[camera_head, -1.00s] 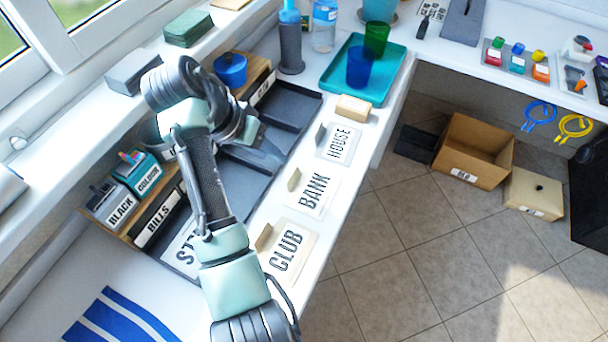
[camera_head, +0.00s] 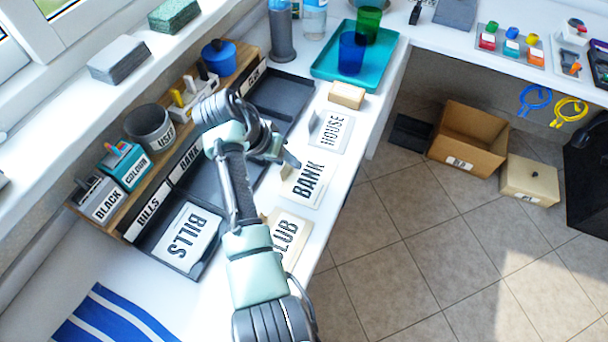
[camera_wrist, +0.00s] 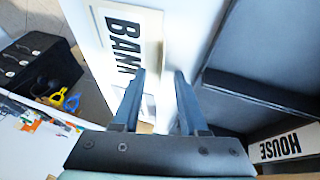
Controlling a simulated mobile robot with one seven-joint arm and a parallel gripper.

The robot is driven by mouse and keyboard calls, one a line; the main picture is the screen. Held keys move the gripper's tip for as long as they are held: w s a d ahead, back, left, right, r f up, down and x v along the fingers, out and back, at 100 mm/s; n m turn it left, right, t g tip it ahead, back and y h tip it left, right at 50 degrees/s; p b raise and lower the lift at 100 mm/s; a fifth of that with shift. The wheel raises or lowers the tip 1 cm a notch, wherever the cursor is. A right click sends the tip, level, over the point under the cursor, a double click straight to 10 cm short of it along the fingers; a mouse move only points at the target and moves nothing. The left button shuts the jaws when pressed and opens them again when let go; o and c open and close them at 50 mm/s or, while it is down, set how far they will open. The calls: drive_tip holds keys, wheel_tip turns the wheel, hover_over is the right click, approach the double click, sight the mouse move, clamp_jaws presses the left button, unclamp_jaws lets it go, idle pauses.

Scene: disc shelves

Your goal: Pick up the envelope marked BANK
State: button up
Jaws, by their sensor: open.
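The cream envelope marked BANK (camera_head: 308,190) lies on the white counter between the HOUSE and CLUB envelopes. A small upright tab at its left side is partly hidden by my gripper. My gripper (camera_head: 284,157) is at the upper left edge of the BANK envelope, with its fingers pointing towards it. In the wrist view the two fingers (camera_wrist: 159,76) are apart with nothing between them. The BANK envelope (camera_wrist: 150,30) lies beyond them to the left, its lower part hidden behind the left finger. I cannot tell the height of the fingers above it.
The HOUSE envelope (camera_head: 331,131) lies behind, and the CLUB envelope (camera_head: 291,238) in front is partly covered by my arm. A BILLS envelope (camera_head: 184,236) lies in the dark tray at left. A wooden block (camera_head: 346,95) and a teal tray (camera_head: 326,72) stand farther back.

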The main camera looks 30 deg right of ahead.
clamp_jaws()
idle(0.4)
